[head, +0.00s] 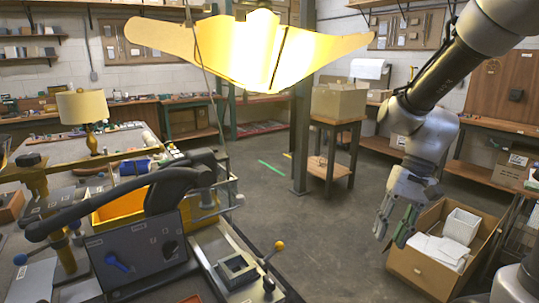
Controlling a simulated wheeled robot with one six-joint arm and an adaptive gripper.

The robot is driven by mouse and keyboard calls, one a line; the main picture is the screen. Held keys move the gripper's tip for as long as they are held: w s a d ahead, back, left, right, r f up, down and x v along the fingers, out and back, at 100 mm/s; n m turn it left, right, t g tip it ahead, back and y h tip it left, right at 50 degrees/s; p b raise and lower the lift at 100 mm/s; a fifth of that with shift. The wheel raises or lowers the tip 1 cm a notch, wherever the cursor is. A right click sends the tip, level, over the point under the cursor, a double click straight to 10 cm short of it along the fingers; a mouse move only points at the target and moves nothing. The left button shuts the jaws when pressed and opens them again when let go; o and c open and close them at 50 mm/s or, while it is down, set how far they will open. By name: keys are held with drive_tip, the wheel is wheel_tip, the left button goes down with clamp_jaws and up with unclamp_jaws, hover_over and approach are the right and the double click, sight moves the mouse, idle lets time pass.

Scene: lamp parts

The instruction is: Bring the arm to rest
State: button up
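My gripper (392,236) hangs from my arm at the right of the head view, fingers pointing down. A gap shows between its two fingers, and I see nothing held between them. It is in front of an open cardboard box (425,272); I cannot tell the distance between them. A table lamp with a cream shade (82,107) and brass-coloured stem stands upright on the left workbench, far from my gripper.
A cluttered workbench (235,245) fills the left, with a yellow bin (122,208) and a dark panel (140,255). A bright yellow winged fixture (250,50) hangs at top centre. A carton (338,101) sits on a small stand.

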drive_tip(key=s+d+r+n+t+h, duration=0.2)
drive_tip(key=s+d+r+t, duration=0.4)
drive_tip(key=r, duration=0.5)
drive_tip(key=s+d+h, duration=0.1)
drive_tip(key=s+d, duration=0.1)
drive_tip(key=d, duration=0.1)
drive_tip(key=shift+s+r+n, duration=0.2)
drive_tip(key=shift+r+n, duration=0.05)
drive_tip(key=shift+n, duration=0.15)
drive_tip(key=shift+d, duration=0.1)
